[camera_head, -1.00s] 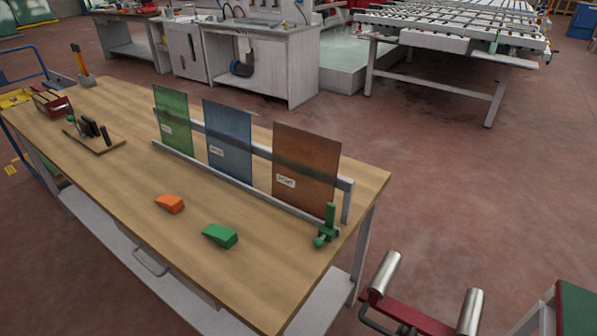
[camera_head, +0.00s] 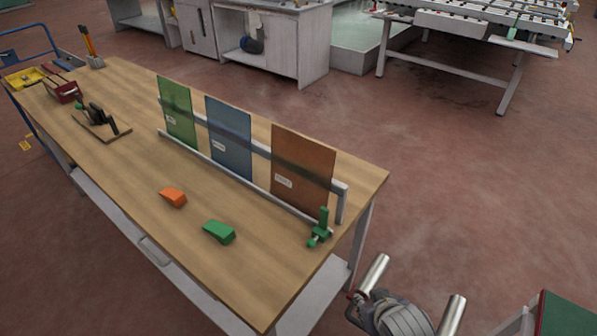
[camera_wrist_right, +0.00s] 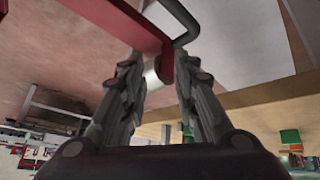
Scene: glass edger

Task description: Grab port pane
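Three upright panes stand in a row in a metal rail rack on the wooden bench: a green one (camera_head: 179,112), a blue one (camera_head: 229,140) and a brown one (camera_head: 303,167). Each has a small white label, too small to read surely. My right gripper (camera_head: 393,314) is low at the bottom of the head view, off the bench's near right corner and apart from the panes. In the right wrist view, its two fingers (camera_wrist_right: 158,75) are spread with nothing held between them. My left gripper is not in view.
A green clamp (camera_head: 320,230) sits at the rack's near end. Orange (camera_head: 173,197) and green (camera_head: 218,231) wedges lie on the bench (camera_head: 130,180). A stand with metal rollers (camera_head: 452,315) is beside my right gripper.

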